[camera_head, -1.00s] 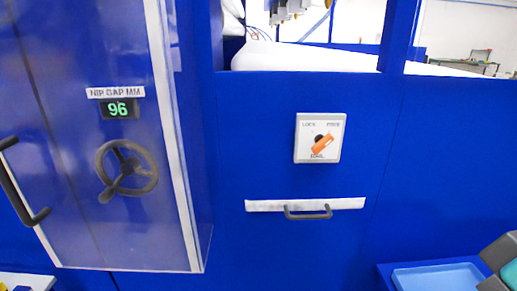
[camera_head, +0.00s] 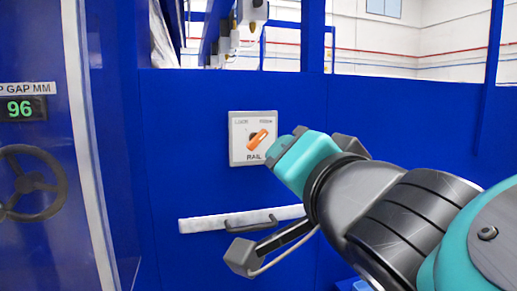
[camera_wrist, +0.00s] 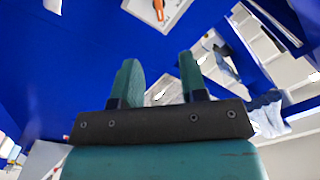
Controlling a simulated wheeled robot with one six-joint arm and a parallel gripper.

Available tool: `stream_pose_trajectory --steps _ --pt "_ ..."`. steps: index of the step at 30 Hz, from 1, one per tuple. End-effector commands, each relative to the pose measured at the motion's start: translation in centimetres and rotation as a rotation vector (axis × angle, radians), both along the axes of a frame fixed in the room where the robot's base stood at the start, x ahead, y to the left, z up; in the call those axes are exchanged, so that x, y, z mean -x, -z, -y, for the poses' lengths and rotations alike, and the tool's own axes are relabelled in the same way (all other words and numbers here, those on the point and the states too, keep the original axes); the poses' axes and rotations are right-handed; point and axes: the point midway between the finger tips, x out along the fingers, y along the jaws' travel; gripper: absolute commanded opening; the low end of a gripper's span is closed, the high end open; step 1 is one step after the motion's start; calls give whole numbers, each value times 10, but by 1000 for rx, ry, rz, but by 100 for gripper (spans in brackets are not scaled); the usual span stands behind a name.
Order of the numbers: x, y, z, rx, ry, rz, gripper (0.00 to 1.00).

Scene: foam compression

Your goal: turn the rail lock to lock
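The rail lock (camera_head: 252,138) is a white square plate on the blue wall, with "RAIL" printed below its switch. Its orange knob (camera_head: 258,140) lies slanted, with one end toward the upper-right label. The upper labels are small; the left one appears to read LOCK. My gripper (camera_head: 287,146) is just right of the plate in the head view, and contact cannot be told there. In the wrist view, my gripper (camera_wrist: 158,66) has its two teal fingers apart with nothing between them. The plate (camera_wrist: 150,14) and orange knob (camera_wrist: 159,9) show beyond the fingertips at the top edge.
A white strip (camera_head: 200,223) with a dark handle (camera_head: 250,223) is below the plate. At left are a handwheel (camera_head: 28,183) and a gap display (camera_head: 22,108) reading 96. An opening lies above the wall. The wall around the plate is mostly bare.

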Motion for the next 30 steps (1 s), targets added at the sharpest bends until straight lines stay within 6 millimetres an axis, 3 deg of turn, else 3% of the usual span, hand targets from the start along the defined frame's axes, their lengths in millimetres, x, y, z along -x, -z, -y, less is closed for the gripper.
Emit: stream_pose_trajectory --steps 18,24,30 --pt "-127 -4 -34 5 7 -6 39" --pt "-151 -2 -42 3 4 -5 39" --pt "-159 0 -44 2 3 -4 39"
